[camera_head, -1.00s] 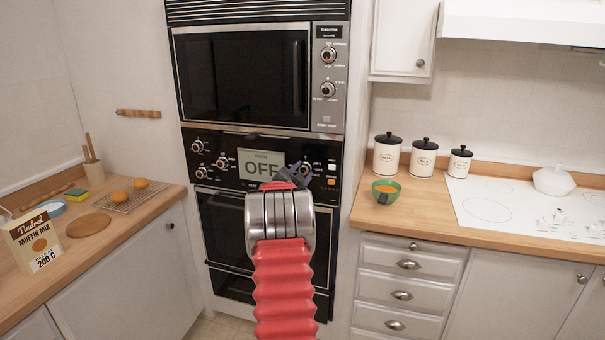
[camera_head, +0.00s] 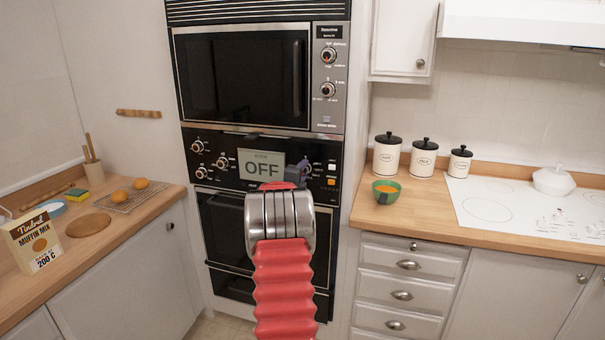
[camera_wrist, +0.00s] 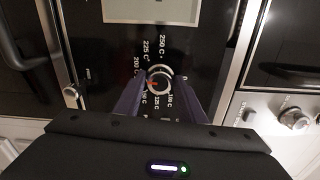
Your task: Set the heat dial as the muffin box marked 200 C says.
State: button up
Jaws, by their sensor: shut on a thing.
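The muffin box (camera_head: 35,243), marked 200 C, stands on the left counter. The heat dial (camera_wrist: 160,76) is a small round knob with a pale rim and a red mark, ringed by temperature labels. Its red mark points to the lower left in the wrist view, below the 200 C label; the exact value is too small to tell. My gripper (camera_wrist: 160,82) is shut on the dial, one dark finger on each side. In the head view my wrist hides much of the dial area. The oven display (camera_head: 261,166) reads OFF.
Other knobs (camera_head: 197,146) sit left of the display. A microwave (camera_head: 243,77) is above the panel and an oven door handle below. A green bowl (camera_head: 386,191) and several canisters stand on the right counter. The floor in front is mostly hidden by my arm.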

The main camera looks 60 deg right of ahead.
jog(key=shift+f+m, duration=0.45)
jog(key=shift+m, duration=0.75)
jog(key=o, duration=1)
jog(key=shift+r, duration=0.1)
jog(key=shift+o, duration=0.2)
jog(key=shift+r, duration=0.15)
jog(key=s+a, duration=0.2)
jog(key=a, duration=1.1)
jog(key=shift+a, duration=0.35)
